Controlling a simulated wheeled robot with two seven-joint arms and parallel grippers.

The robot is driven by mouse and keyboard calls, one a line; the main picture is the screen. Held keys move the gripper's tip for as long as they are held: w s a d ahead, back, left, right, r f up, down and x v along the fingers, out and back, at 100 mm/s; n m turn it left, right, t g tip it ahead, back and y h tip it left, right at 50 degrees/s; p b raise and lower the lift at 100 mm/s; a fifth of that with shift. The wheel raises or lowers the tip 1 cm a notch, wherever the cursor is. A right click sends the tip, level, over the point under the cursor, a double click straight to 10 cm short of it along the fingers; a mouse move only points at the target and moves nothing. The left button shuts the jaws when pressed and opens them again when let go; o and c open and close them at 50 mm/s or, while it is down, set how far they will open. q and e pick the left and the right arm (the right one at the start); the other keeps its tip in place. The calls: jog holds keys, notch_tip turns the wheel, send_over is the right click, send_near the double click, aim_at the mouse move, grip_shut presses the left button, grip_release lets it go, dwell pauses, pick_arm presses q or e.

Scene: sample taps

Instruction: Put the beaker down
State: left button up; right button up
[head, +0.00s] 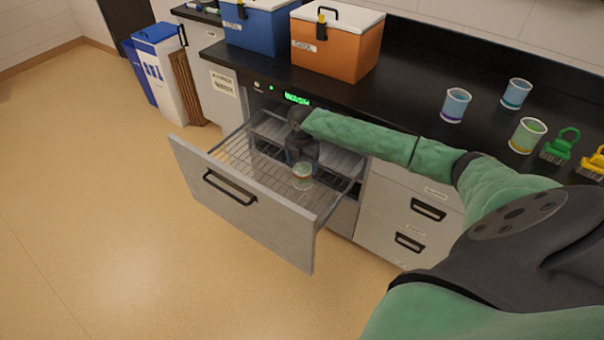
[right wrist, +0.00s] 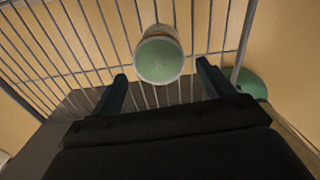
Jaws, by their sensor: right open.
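The beaker (head: 302,178), small and clear with a greenish inside, stands on the wire rack (head: 240,160) of the pulled-out washer drawer (head: 240,205). In the right wrist view the beaker (right wrist: 159,57) sits over the rack wires, just beyond my fingertips and apart from them. My right gripper (head: 297,165) is open, reaching down into the drawer just behind the beaker. Its two fingers also show in the right wrist view (right wrist: 161,75), spread with nothing between them. My left gripper is not in view.
An orange cooler (head: 335,45) and a blue cooler (head: 258,25) stand at the back. The drawer front (head: 225,195) juts over open floor. White and blue bins (head: 160,70) stand at the left.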

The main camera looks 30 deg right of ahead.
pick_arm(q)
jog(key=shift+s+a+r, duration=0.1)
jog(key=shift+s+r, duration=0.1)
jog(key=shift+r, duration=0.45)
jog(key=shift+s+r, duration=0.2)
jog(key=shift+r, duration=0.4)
pick_arm(e)
jog(key=shift+r, duration=1.9)
